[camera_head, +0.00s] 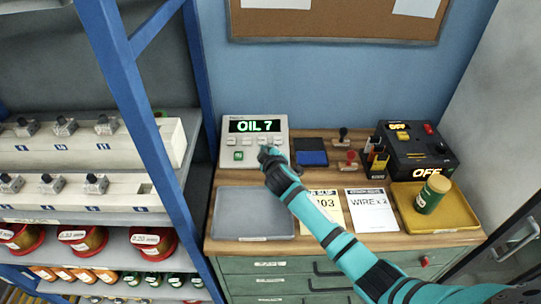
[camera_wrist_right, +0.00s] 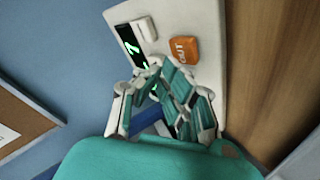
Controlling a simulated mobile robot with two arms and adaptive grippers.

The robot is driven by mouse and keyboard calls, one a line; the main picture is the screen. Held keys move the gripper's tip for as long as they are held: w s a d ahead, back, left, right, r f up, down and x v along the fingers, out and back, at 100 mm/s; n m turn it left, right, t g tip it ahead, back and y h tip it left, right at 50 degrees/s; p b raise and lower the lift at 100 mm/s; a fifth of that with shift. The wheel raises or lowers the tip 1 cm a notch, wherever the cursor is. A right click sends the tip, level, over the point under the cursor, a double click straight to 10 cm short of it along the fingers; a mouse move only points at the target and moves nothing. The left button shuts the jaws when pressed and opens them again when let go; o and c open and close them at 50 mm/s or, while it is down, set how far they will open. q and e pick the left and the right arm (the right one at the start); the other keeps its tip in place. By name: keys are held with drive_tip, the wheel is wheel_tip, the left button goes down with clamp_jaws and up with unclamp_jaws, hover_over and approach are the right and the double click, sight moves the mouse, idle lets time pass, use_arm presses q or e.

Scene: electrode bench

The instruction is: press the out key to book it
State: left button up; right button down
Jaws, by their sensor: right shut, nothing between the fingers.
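The booking terminal (camera_head: 228,168) is a pale box at the back of the bench, with a lit display (camera_head: 255,126) reading "OIL 7". Below the display are a row of pale keys and a green key (camera_head: 239,156). The orange out key (camera_wrist_right: 184,50), marked OUT, shows in the wrist view; in the head view my gripper hides it. My right gripper (camera_head: 268,154) is shut and empty, in front of the terminal's lower right.
A grey tray (camera_head: 228,228) lies in front of the terminal. Right of my arm are a WIRE card (camera_head: 371,222), a yellow tray (camera_head: 462,219) with a green jar (camera_head: 432,194), and a black box (camera_head: 425,157) reading OFF. A blue-framed shelf (camera_head: 130,95) stands left.

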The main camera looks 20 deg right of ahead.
drive_tip(key=shift+w+f, duration=0.15)
drive_tip(key=shift+f, duration=0.15)
drive_tip(key=shift+w+d+f+b, duration=0.1)
drive_tip(key=shift+f+b, duration=0.35)
drive_tip(key=shift+b, duration=0.1)
idle(0.5)
drive_tip(key=shift+r, duration=0.1)
drive_tip(key=shift+s+r+p, duration=0.3)
drive_tip(key=shift+r+p, duration=0.4)
drive_tip(key=shift+p, duration=0.25)
drive_tip(key=shift+r+p, duration=0.45)
drive_tip(key=shift+p, duration=0.05)
drive_tip(key=r+p, duration=0.1)
drive_tip(key=s+r+p, duration=0.1)
drive_tip(key=p, duration=0.1)
drive_tip(key=r+p, duration=0.1)
drive_tip(key=shift+s+a+r, duration=0.35)
drive_tip(key=shift+s+r, duration=0.05)
